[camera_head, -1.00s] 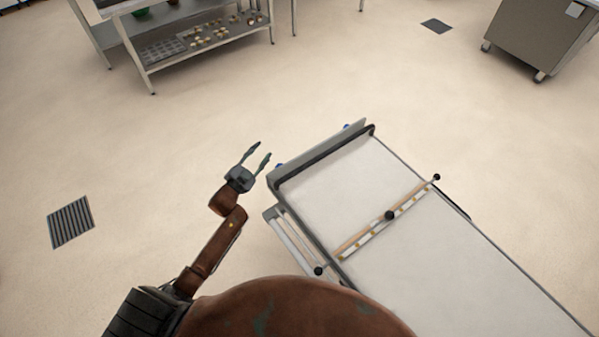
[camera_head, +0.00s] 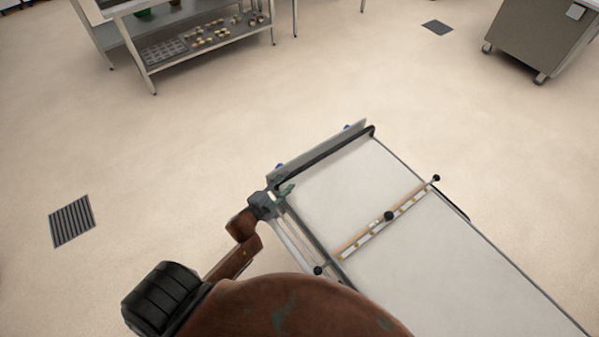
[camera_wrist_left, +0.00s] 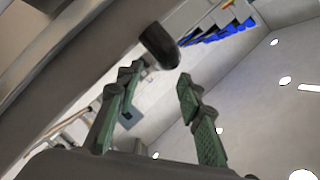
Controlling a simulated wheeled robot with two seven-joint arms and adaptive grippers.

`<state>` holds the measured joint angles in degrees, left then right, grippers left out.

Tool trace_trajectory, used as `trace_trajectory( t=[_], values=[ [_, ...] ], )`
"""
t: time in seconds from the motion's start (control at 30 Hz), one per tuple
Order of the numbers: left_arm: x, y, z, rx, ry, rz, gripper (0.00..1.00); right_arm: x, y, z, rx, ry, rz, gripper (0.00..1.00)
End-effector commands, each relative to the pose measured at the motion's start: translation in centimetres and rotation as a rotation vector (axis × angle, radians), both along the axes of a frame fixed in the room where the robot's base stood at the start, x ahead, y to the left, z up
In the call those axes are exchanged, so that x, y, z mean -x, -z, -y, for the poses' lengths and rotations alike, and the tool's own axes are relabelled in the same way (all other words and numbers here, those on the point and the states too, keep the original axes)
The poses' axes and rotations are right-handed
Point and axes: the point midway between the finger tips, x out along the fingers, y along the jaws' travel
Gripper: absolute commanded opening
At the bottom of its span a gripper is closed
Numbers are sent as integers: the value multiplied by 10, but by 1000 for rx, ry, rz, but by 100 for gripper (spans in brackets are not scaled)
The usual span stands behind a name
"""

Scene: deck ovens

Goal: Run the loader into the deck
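The loader (camera_head: 430,250) is a long white belt in a metal frame, running from the middle to the lower right in the head view. A wooden-edged crossbar (camera_head: 385,220) with black knobs lies across it. A dark bar runs along its far end (camera_head: 325,150). My left gripper (camera_head: 281,192) is at the loader's left corner, beside the frame and side rail. In the left wrist view its green-padded fingers (camera_wrist_left: 157,78) are apart, with a black rounded bar end (camera_wrist_left: 160,45) just beyond them, not clearly between them. My right gripper and the deck opening are not seen.
A steel rack (camera_head: 200,45) with trays of small items stands at the back left. A wheeled steel cabinet (camera_head: 545,40) stands at the back right. Floor drains lie at the left (camera_head: 72,221) and the back (camera_head: 437,27). The floor between is clear.

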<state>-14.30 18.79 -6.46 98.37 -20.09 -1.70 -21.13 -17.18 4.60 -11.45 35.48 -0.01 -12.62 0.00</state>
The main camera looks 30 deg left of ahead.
Motion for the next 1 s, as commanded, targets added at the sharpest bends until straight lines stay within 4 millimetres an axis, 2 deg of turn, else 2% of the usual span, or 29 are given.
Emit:
trace_trajectory(
  t=[0.5,0.67,0.9,1.0],
  values=[
    [-67,16,4,0,0,0,34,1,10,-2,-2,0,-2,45],
    [-74,17,5,1,-1,-1,34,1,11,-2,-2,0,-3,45],
    [-74,17,5,1,-1,-1,34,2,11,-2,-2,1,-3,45],
    [-74,17,4,1,-1,-1,28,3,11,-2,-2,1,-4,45]
  ],
)
